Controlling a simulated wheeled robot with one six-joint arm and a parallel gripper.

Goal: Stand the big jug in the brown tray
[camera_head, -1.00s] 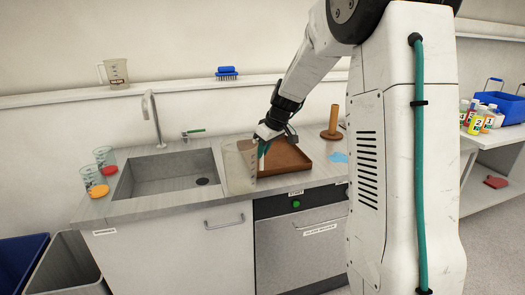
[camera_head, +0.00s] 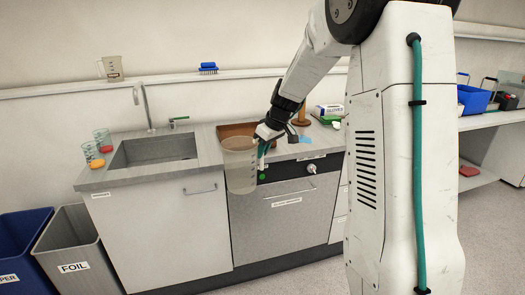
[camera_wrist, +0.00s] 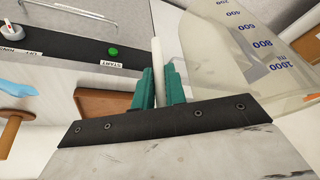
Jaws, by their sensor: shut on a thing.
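The big jug (camera_head: 240,168) is clear, with blue volume marks that show in the wrist view (camera_wrist: 240,45). It hangs upright in front of the counter's front edge. My gripper (camera_head: 264,143) is shut on its pale handle, which shows between the two teal fingers (camera_wrist: 158,85) in the wrist view. The brown tray (camera_head: 228,127) lies on the counter behind the jug, partly hidden by the jug and my gripper. A bit of the tray also shows in the wrist view (camera_wrist: 103,103).
The sink (camera_head: 155,150) is left of the tray. Two beakers stand left of the sink beside a red and an orange lid. A wooden peg (camera_head: 302,115), a gloves box (camera_head: 328,111) and a blue cloth (camera_head: 305,139) are right of the tray. Bins stand at lower left.

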